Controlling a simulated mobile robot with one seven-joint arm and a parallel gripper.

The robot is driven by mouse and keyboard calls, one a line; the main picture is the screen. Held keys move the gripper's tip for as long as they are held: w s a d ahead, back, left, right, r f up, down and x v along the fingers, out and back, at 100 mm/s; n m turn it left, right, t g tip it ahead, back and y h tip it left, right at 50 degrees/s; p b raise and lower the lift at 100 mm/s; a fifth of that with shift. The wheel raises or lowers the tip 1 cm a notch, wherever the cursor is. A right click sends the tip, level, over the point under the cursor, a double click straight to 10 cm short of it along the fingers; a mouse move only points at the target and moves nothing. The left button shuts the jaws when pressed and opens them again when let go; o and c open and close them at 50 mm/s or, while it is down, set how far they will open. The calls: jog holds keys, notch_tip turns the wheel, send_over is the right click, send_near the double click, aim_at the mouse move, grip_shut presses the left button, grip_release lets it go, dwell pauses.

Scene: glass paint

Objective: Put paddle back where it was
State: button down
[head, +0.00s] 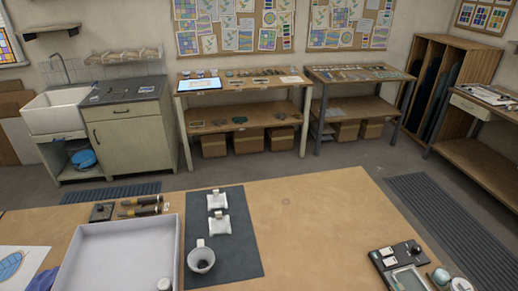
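I cannot make out a paddle for certain on the worktable (310,215). A small white mug or bowl (200,258) with something dark inside stands near the front of the dark mat (247,258). Two white packets (218,226) lie behind it on the mat, each with a small pale piece at its top. Two dark-handled tools (140,205) lie behind the grey tray (120,245). My gripper is out of this view, so whether it holds anything is hidden.
A small dark block (101,212) sits left of the tools. A dark board (408,270) with a glass plate and small pieces is at the front right. The table between mat and board is clear. A sink (58,110) and side tables stand behind.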

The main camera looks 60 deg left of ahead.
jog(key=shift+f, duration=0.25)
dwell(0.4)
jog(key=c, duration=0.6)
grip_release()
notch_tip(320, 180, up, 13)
jog(key=b, duration=0.2)
